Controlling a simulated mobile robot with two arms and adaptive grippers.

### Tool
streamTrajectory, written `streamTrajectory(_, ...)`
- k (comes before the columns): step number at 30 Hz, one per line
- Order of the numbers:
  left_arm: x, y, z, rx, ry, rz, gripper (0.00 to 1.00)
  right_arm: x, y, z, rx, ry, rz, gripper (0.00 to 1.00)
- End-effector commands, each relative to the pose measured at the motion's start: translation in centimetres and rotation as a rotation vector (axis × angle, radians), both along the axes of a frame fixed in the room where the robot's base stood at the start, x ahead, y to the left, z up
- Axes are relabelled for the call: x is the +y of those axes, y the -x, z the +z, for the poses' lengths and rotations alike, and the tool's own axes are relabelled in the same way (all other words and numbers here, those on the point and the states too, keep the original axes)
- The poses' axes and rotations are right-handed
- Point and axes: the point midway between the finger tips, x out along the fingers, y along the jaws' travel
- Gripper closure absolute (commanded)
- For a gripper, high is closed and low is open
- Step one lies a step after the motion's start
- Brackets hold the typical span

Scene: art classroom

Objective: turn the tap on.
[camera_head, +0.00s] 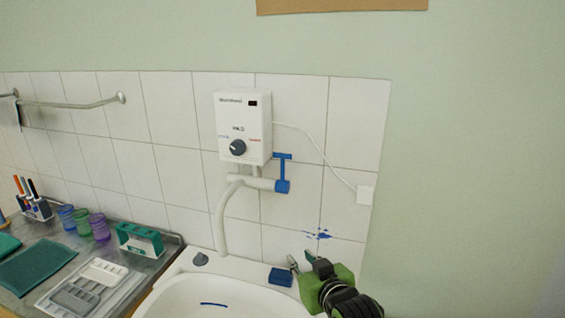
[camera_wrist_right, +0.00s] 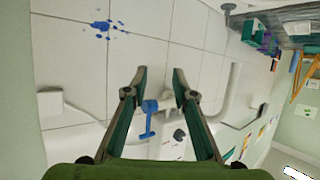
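The tap has a blue T-shaped handle (camera_head: 282,175) on the right end of a white pipe with a curved spout (camera_head: 222,215), below a white wall heater (camera_head: 243,110). The handle stands upright in the head view. It also shows in the right wrist view (camera_wrist_right: 149,120), beyond and between my fingers in the picture. My right gripper (camera_head: 301,260) is below and to the right of the handle, over the sink's right rear corner, apart from the tap. Its fingers are spread and empty in the right wrist view (camera_wrist_right: 160,72). My left gripper is not in view.
A white sink (camera_head: 185,292) lies below the spout, with a blue block (camera_head: 281,277) on its rim. A counter at left holds a white tray (camera_head: 70,298), cups (camera_head: 100,227) and a green rack (camera_head: 140,239). A cable runs from the heater to a wall box (camera_head: 365,195).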

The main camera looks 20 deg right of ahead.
Motion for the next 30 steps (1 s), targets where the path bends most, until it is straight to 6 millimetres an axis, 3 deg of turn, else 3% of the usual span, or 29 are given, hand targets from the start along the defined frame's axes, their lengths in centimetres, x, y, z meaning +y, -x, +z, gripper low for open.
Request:
streamTrajectory(1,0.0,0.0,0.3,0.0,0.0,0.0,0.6,-0.2,-1.9,4.4,-0.095,-0.01,-0.007,0.75)
streamTrajectory(3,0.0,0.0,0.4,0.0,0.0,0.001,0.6,-0.4,-3.5,8.9,-0.198,-0.021,-0.014,0.75)
streamTrajectory(6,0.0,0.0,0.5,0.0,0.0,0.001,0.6,-0.7,-4.8,13.6,-0.302,-0.034,-0.02,0.75)
streamTrajectory(9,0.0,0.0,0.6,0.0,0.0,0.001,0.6,-0.8,-5.3,16.0,-0.357,-0.041,-0.024,0.75)
streamTrajectory(17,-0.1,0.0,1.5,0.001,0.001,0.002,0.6,-0.9,-7.6,17.1,-0.375,-0.042,-0.024,0.75)
streamTrajectory(30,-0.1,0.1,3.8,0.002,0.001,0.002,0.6,-0.9,-14.8,17.0,-0.372,-0.042,-0.024,0.75)
